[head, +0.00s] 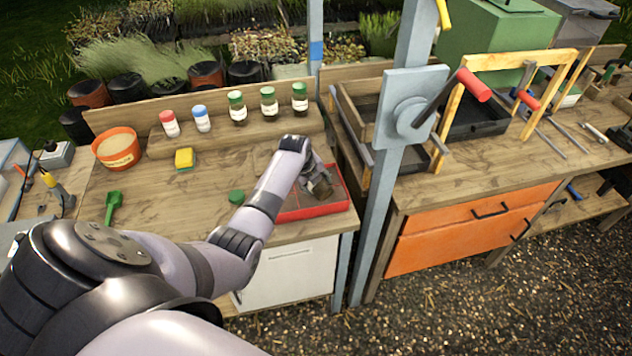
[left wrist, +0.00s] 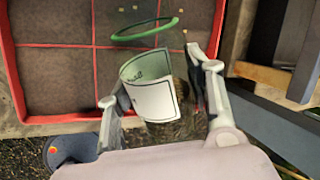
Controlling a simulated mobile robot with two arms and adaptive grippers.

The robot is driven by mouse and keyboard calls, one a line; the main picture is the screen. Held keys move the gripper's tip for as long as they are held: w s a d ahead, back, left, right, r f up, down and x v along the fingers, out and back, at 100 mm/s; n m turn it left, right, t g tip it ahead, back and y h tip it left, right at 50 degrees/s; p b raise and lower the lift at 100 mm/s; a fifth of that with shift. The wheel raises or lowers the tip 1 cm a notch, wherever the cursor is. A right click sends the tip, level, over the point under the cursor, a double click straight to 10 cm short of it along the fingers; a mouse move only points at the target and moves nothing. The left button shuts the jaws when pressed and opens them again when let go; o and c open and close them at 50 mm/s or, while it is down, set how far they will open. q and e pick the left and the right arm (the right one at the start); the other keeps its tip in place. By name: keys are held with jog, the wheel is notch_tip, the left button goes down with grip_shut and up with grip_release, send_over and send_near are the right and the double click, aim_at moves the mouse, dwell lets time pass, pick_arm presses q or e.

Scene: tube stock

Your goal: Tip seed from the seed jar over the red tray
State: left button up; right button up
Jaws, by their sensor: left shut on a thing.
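My left gripper (head: 314,180) is over the red tray (head: 313,211) and shut on the seed jar (left wrist: 152,99). The jar is clear glass with a white label and a green ring at its open mouth. In the left wrist view it sits between my left gripper's fingers (left wrist: 150,82), with its mouth towards the tray's dark compartments and brown seed deeper inside. The red tray's rim (left wrist: 60,118) shows behind it. A few small pale specks show near the mouth; they look like seeds. My right gripper is not in view.
A green lid (head: 237,196) lies on the bench left of the tray. Several lidded jars (head: 238,108) stand on the back shelf. A yellow sponge (head: 184,158), an orange pot (head: 117,148) and a green scoop (head: 113,206) are farther left. A grey post (head: 382,215) stands right of the tray.

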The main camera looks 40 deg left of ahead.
pick_arm(q)
jog(key=shift+y, duration=0.5)
jog(key=shift+r+t, duration=0.15)
jog(key=shift+t, duration=0.15)
jog(key=shift+d, duration=0.1)
jog(key=shift+s+a, duration=0.3)
jog(key=shift+a, duration=0.05)
jog(key=shift+s+a, duration=0.95)
jog(key=shift+s, duration=0.2)
jog(key=shift+s+a, duration=0.95)
jog(key=shift+s, duration=0.2)
